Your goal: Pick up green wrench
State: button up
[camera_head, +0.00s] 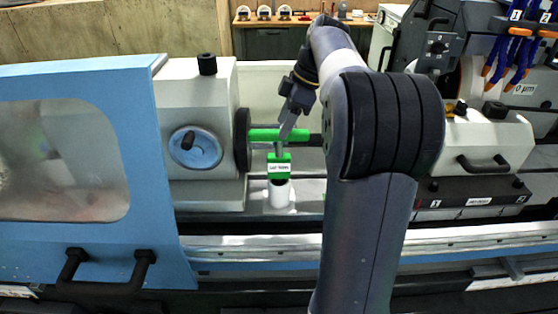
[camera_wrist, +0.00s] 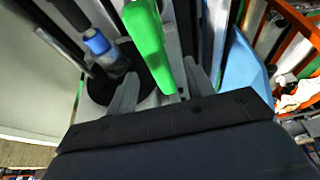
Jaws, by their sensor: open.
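The green wrench (camera_head: 265,134) shows a bright green bar lying level in the head view, in front of the dark round chuck. A short grey stem appears below it, above a green labelled block (camera_head: 279,170) on a white post. My gripper (camera_head: 287,128) is at the bar's right part, pointing down. In the wrist view the green bar (camera_wrist: 149,38) runs between the two grey fingers of my open gripper (camera_wrist: 161,88). I cannot tell whether either finger touches it. Part of the bar's right end is hard to make out behind my gripper.
The grinder's headstock (camera_head: 205,95) stands left of the wrench, with a blue sliding door (camera_head: 145,150) farther left. A machine unit with a black handle (camera_head: 497,163) stands at right. A metal rail (camera_head: 250,247) runs along the front. A back bench (camera_head: 290,21) holds small gauges.

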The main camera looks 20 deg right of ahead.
aim_at(276, 142)
jog(key=shift+d+p+x, duration=0.2)
jog(key=shift+p+x, duration=0.6)
jog(key=shift+x, duration=2.75)
jog(key=shift+f, duration=0.1)
jog(key=shift+c, duration=0.4)
grip_shut()
